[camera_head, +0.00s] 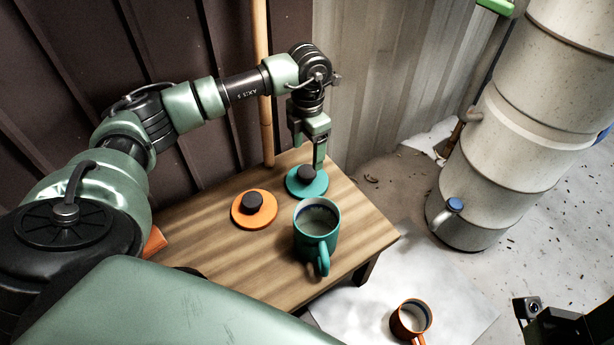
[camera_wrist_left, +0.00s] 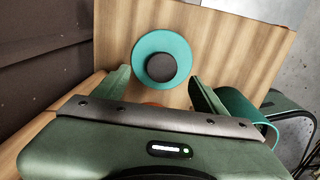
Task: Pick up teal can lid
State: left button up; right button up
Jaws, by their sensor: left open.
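The teal can lid (camera_head: 300,187) is a flat disc with a dark round knob, lying on the wooden table near its far edge. My left gripper (camera_head: 312,158) is just above it, pointing down. In the left wrist view the teal lid (camera_wrist_left: 147,45) lies ahead of and between the two open fingers (camera_wrist_left: 160,84), with nothing between them at the tips. Whether the fingers touch the lid cannot be told. Part of my right gripper (camera_head: 560,325) shows dark at the lower right corner; its jaws are not clear.
An orange lid (camera_head: 240,216) with a dark knob lies left of the teal lid. A teal mug (camera_head: 309,245) stands close in front on the wooden table (camera_head: 218,263). An orange mug (camera_head: 397,325) is on the floor. A large pale cylinder (camera_head: 520,130) stands right. A bamboo pole rises behind the table.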

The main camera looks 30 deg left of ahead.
aim_at(307, 171)
pick_arm(q)
jog(key=f+b, duration=0.1)
jog(key=f, duration=0.2)
jog(key=f+b, duration=0.1)
jog(key=f, duration=0.1)
jog(key=shift+s+d+f+b, duration=0.1)
jog(key=shift+s+f+b, duration=0.2)
jog(key=shift+f+b, duration=0.05)
jog(key=shift+f, duration=0.35)
jog(key=shift+r, duration=0.1)
jog(key=shift+c, duration=1)
jog(key=c, duration=1.3)
jog(key=shift+o, duration=0.2)
